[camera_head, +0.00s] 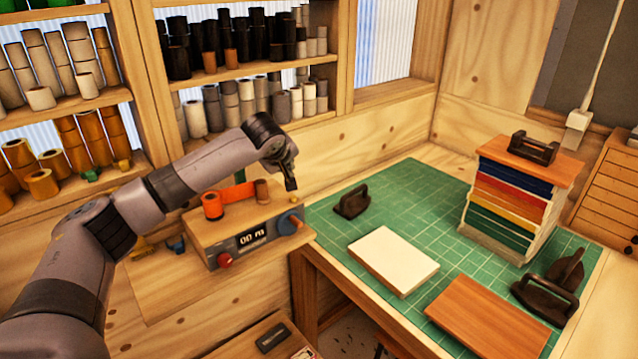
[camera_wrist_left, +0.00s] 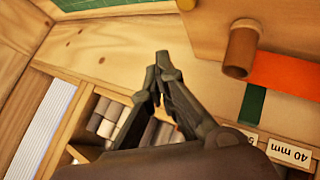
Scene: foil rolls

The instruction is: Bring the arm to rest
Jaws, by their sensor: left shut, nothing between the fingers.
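My left arm (camera_head: 165,185) reaches in from the left in the head view. Its gripper (camera_head: 291,186) points down above the back right of the wooden machine with the orange roll, clear of it. In the left wrist view the left gripper (camera_wrist_left: 163,60) has its fingertips together with nothing between them. My right gripper is not in view.
The wooden machine (camera_head: 215,228) carries an orange roll (camera_head: 212,205), a brown roll (camera_head: 261,190) and a blue knob (camera_head: 290,223). A green mat (camera_head: 330,225) holds a pale block (camera_head: 393,260), a brown board (camera_head: 487,318) and stacked coloured sheets (camera_head: 505,205). Roll shelves (camera_head: 240,72) stand behind.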

